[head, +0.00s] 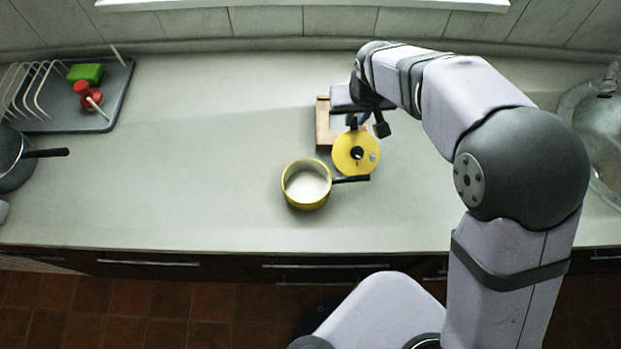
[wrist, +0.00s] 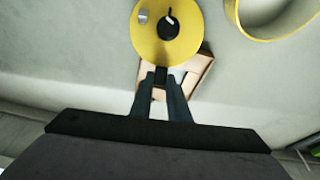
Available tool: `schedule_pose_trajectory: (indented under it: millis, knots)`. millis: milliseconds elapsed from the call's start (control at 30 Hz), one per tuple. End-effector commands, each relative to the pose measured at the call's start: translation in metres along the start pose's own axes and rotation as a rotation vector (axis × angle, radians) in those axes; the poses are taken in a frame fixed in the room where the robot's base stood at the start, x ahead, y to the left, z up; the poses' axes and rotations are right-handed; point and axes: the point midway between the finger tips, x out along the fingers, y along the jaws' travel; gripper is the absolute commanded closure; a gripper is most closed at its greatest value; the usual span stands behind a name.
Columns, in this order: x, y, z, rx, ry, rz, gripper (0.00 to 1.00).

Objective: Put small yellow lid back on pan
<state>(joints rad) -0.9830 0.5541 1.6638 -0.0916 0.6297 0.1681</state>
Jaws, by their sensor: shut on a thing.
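The small yellow lid (head: 346,162) has a black knob and a small pale spot on its top. My gripper (head: 355,124) is shut on the lid's edge and holds it out in front, to the upper right of the pan. The lid also shows in the wrist view (wrist: 148,42), at the tips of my gripper's fingers (wrist: 161,80). The yellow pan (head: 285,194) stands on the counter, open at the top, with a pale inside and a dark handle pointing right beneath the lid. Part of its rim shows at the wrist view's upper right (wrist: 237,22).
A wooden tray (head: 322,130) lies behind the lid, partly hidden by my arm. A grey dish rack (head: 124,86) with a green sponge (head: 86,73) and a red item (head: 82,88) stands far left, near a dark pan (head: 12,172). A sink (head: 584,98) is at right. The counter left of the pan is clear.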

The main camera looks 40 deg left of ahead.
Motion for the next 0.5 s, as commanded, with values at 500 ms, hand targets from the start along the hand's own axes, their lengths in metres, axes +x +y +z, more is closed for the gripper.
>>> schedule_pose_trajectory:
  millis: [500]
  knots:
    - [-0.023, 0.001, -0.007, 0.0, 0.001, 0.0, 1.0]
